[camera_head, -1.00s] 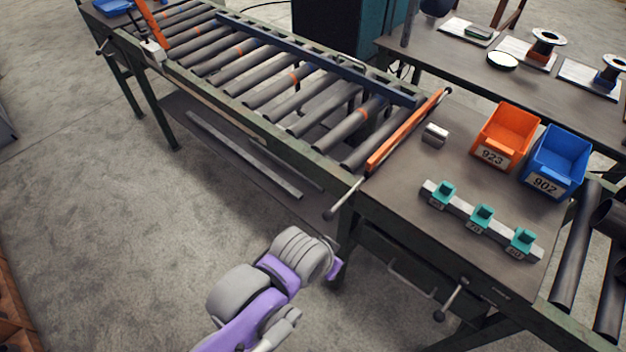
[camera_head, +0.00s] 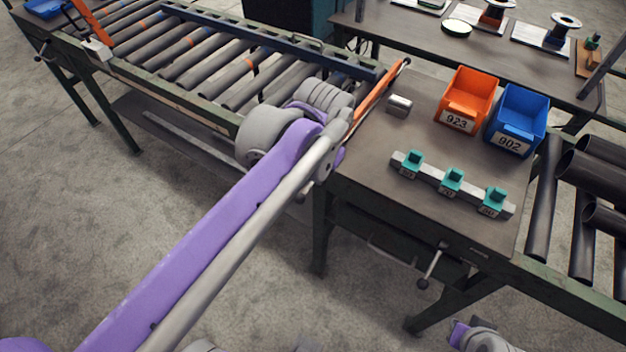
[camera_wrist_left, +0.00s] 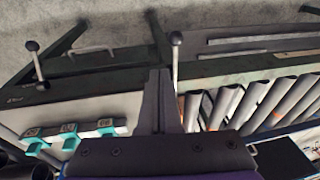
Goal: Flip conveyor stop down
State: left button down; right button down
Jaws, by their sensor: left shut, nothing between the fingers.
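The conveyor stop, an orange bar (camera_head: 382,88), lies across the right end of the roller conveyor (camera_head: 215,78). My left arm hides its near end and its handle in the head view. In the left wrist view a ball-ended lever (camera_wrist_left: 175,38) sticks out at the conveyor's corner. My left gripper (camera_wrist_left: 160,75) is shut and empty, its fingers just left of the lever's rod in that view. I cannot tell whether they touch it. The left gripper itself is hidden behind my arm in the head view. My right gripper is not seen.
A second ball-ended lever (camera_head: 422,284) hangs at the bench front. On the bench (camera_head: 375,150) are a small metal block (camera_head: 399,105), a rail with teal blocks (camera_head: 452,180), an orange bin (camera_head: 470,95) and a blue bin (camera_head: 518,115). Dark pipes (camera_head: 545,200) lie at right.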

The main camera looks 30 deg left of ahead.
pick_arm(q)
jog(key=w+a+r+g, duration=0.1)
jog(key=w+r, duration=0.2)
jog(key=w, duration=0.2)
jog(key=shift+a+r+g+y+b, duration=0.15)
jog(key=shift+r+g+y+b, duration=0.2)
jog(key=shift+g+y+b, duration=0.1)
jog(key=shift+w, duration=0.1)
jog(key=b+x, duration=0.1)
jog(key=x, duration=1.3)
jog(key=d+b+x, duration=0.1)
jog(key=b+x, duration=0.2)
jog(key=x, duration=0.3)
jog(key=shift+d+f+b, duration=0.25)
jog(key=shift+f+b, duration=0.1)
jog(key=shift+f, duration=0.1)
